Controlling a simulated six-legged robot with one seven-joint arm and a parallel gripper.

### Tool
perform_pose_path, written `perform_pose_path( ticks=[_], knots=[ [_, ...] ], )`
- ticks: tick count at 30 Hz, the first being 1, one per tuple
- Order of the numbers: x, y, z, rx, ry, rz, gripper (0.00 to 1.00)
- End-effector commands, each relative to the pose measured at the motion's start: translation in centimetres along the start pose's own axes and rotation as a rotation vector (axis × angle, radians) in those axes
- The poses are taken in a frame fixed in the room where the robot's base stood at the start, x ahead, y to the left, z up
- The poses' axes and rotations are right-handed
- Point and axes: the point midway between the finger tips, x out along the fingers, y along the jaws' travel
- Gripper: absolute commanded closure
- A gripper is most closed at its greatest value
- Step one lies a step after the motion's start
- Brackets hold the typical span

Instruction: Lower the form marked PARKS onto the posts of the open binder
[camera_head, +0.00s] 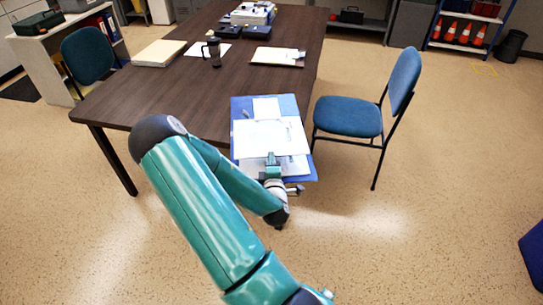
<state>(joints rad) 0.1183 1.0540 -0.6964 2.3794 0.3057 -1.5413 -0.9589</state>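The open blue binder (237,104) lies at the near right corner of the dark table, with white pages in it. A white sheet (285,132) lies flat over the binder's middle and hides most of its inside. The sheet seems to be the form, but no PARKS marking is readable. My gripper (272,157) is at the sheet's near edge and appears shut on it. I cannot tell whether the sheet touches the binder or is just above it. The posts cannot be made out; a small grey metal part (246,113) shows at the binder's left.
A blue chair (348,116) stands close to the binder's right. The floor on the near side is clear.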

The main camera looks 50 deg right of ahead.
Motion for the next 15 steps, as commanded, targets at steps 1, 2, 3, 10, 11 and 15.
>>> perform_pose_path(
  ticks=[1, 2, 3, 10, 11, 15],
  knots=[
    [-0.1, 0.0, 0.3, 0.001, -0.005, 0.001, 1.00],
    [-0.2, 0.0, 0.4, 0.000, -0.006, 0.001, 1.00],
    [-0.3, -0.1, 0.4, 0.000, -0.007, 0.001, 1.00],
    [-0.6, -1.0, 0.3, -0.001, -0.006, 0.000, 1.00],
    [-0.6, -1.2, 0.3, -0.001, -0.006, 0.000, 1.00],
    [-0.6, -2.0, 0.2, -0.001, -0.005, 0.000, 1.00]
  ],
)
